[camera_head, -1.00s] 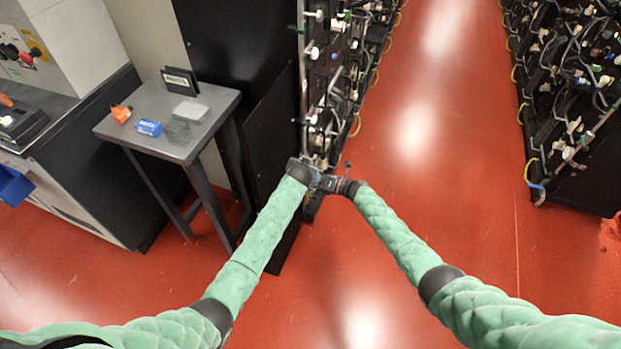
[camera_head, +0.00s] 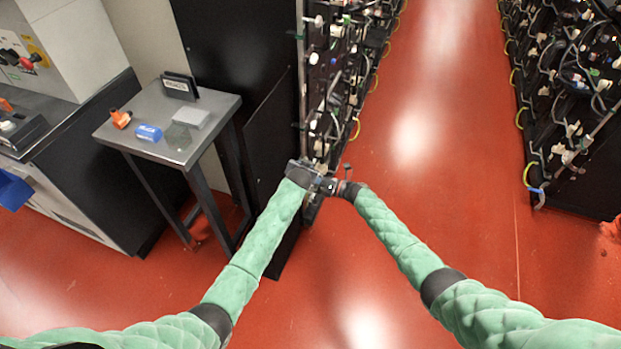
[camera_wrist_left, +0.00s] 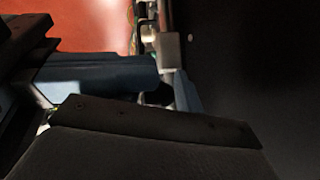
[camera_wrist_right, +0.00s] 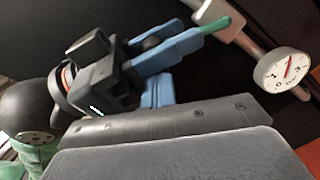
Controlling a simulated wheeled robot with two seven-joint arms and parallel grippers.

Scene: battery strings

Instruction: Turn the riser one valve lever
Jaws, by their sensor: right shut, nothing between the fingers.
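My left gripper (camera_head: 318,184) and my right gripper (camera_head: 334,187) meet at the near lower end of the left battery rack (camera_head: 335,75). In the right wrist view the left gripper's blue fingers (camera_wrist_right: 168,52) reach a short green bar (camera_wrist_right: 217,25) on a metal pipe, which may be the valve lever. I cannot tell whether they grip it. A round white gauge (camera_wrist_right: 284,70) with a red needle sits beside it. My right gripper is shut and empty; its blue fingertip (camera_wrist_right: 158,92) shows just beyond its body. The left wrist view is mostly blocked by gripper parts.
A grey side table (camera_head: 205,150) stands left of the arms with a blue box (camera_head: 149,132), an orange item (camera_head: 121,118), a white block (camera_head: 191,117) and a black sign (camera_head: 180,86). Another rack (camera_head: 570,120) stands right. The red aisle floor (camera_head: 440,150) between is clear.

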